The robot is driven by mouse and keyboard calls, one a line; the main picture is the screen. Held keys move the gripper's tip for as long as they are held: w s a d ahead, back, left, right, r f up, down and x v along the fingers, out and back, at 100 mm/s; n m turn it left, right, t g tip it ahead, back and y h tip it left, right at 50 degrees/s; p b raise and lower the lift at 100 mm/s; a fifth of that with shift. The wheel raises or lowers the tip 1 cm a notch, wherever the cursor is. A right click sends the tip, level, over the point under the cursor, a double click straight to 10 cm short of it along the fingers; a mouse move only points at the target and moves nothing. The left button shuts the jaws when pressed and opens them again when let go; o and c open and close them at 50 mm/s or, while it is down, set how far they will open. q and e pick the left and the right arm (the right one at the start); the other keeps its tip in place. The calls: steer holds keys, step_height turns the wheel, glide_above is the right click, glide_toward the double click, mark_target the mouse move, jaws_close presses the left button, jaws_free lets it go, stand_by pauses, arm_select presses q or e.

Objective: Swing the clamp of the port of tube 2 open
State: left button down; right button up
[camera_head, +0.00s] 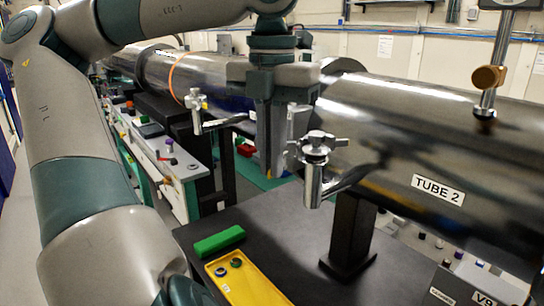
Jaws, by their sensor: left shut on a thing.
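Tube 2 (412,135) is a large shiny metal cylinder with a "TUBE 2" label, running across the right side. Its port (313,186) is a short upright metal stub on a side pipe that joins the tube. The clamp (317,147) sits around the top of the port, with knobs and arms sticking out sideways. My left gripper (276,165) points down at the clamp's left side. It is shut on the clamp's outer left part, though its fingers hide most of the contact. My right gripper is not in view.
A black table (290,235) lies below, with a green block (219,242) and a yellow tray (248,286) holding small rings. A black post (350,232) stands under the tube. Another port (196,108) is farther left. A gauge stem (487,98) rises from the tube.

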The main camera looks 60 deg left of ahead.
arm_select(q)
steer(key=shift+r, duration=0.1)
steer(key=c, duration=1.9)
jaws_free()
steer(key=shift+a, duration=0.1)
steer(key=shift+c, duration=0.2)
